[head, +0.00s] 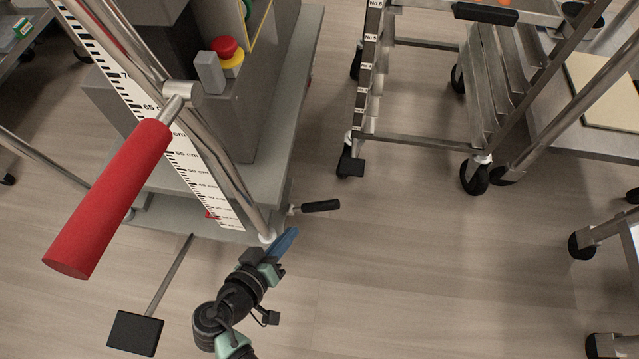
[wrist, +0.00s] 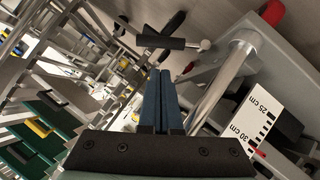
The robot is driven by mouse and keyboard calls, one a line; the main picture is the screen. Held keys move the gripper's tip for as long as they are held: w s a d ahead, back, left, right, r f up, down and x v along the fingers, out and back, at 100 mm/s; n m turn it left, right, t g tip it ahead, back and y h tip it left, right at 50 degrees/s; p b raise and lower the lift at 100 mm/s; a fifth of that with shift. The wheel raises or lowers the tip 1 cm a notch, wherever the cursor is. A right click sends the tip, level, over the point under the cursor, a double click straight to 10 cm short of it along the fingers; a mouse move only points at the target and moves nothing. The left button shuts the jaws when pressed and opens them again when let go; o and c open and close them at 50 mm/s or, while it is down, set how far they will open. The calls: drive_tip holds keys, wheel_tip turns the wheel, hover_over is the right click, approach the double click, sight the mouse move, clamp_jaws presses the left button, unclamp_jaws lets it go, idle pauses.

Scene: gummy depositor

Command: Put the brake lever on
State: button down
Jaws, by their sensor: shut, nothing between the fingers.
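The apparent brake lever (head: 320,205) is a short black grip on a small metal stub. It sticks out to the right from the low front corner of the machine base in the head view. My gripper (head: 292,232) is just below and left of it, with its blue fingers together and empty. In the wrist view the black grip (wrist: 160,41) lies just beyond the closed fingertips of my gripper (wrist: 161,73), its metal stub to the right. The fingers appear apart from the lever, though the exact gap is hard to tell.
A chrome post (head: 237,190) with a centimetre scale (head: 190,165) stands left of my gripper. A large red crank handle (head: 108,200) hangs at left, and a black foot pedal (head: 135,333) is low left. A wheeled rack (head: 420,140) stands back right. Floor between is clear.

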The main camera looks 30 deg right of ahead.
idle(0.3)
drive_tip(key=b, duration=0.5)
approach(318, 204)
drive_tip(key=x, duration=0.5)
drive_tip(key=shift+w+d+f, duration=0.2)
drive_tip(key=shift+w+d, duration=0.15)
drive_tip(key=shift+w, duration=0.2)
drive_tip(key=shift+d, duration=0.1)
drive_tip(key=shift+s+d+f, duration=0.15)
drive_tip(key=shift+f, duration=0.05)
